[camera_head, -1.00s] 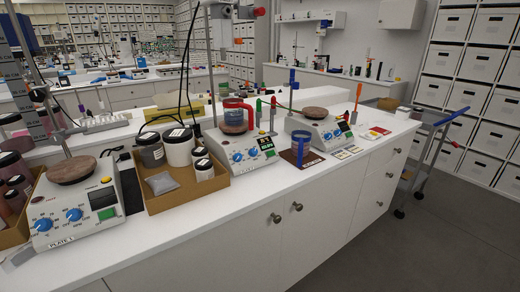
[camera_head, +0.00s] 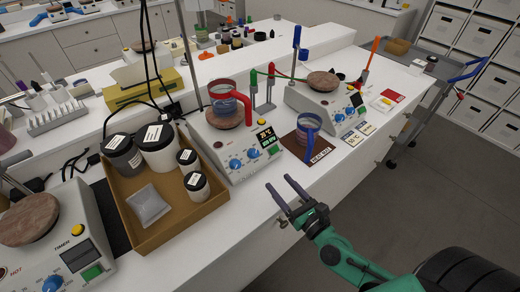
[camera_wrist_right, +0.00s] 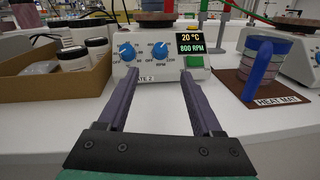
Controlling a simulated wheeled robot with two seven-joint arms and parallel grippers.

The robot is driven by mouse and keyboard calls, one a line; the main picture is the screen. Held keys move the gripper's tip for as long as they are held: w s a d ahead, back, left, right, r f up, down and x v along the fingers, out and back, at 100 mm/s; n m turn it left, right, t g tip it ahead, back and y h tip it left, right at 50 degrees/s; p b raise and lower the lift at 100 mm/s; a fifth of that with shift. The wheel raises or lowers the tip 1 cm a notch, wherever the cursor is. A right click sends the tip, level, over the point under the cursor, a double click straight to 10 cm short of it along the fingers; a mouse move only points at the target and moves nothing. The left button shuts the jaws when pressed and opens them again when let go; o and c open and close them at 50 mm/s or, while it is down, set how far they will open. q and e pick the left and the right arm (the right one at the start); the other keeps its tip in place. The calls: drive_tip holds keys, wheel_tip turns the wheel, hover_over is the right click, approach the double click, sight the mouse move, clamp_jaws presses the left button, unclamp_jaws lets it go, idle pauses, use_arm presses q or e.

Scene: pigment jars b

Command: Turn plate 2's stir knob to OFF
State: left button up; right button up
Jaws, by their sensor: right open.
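Plate 2 (camera_head: 215,148) is a white hotplate in the middle of the bench. Its front has two blue knobs; the right one (camera_head: 252,154), marked RPM, also shows in the right wrist view (camera_wrist_right: 160,50). The left knob (camera_wrist_right: 127,52) is beside it. The display (camera_wrist_right: 190,43) reads 20 °C and 800 RPM. A red-handled glass vessel (camera_head: 222,97) stands on the plate's round top. My right gripper (camera_head: 280,183) is open and empty in front of plate 2, apart from the knobs. In the wrist view its fingers (camera_wrist_right: 160,76) point at the panel. My left gripper is out of view.
A brown tray (camera_head: 140,225) with several jars stands left of plate 2. A blue-handled vessel (camera_head: 307,130) sits on the heat mat (camera_head: 318,152) to its right. Another hotplate (camera_head: 325,105) stands behind the mat. Bare white bench lies before plate 2.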

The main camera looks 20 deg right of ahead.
drive_tip(key=p, duration=0.2)
approach(256, 156)
drive_tip(key=w, duration=0.1)
drive_tip(key=w+r, duration=0.1)
drive_tip(key=shift+w+a, duration=0.25)
drive_tip(key=shift+w, duration=0.1)
drive_tip(key=x, duration=0.4)
drive_tip(key=f+p+x, duration=0.1)
drive_tip(key=x, duration=0.1)
drive_tip(key=shift+a, duration=0.1)
drive_tip(key=shift+s, duration=0.1)
drive_tip(key=shift+c, duration=0.4)
clamp_jaws()
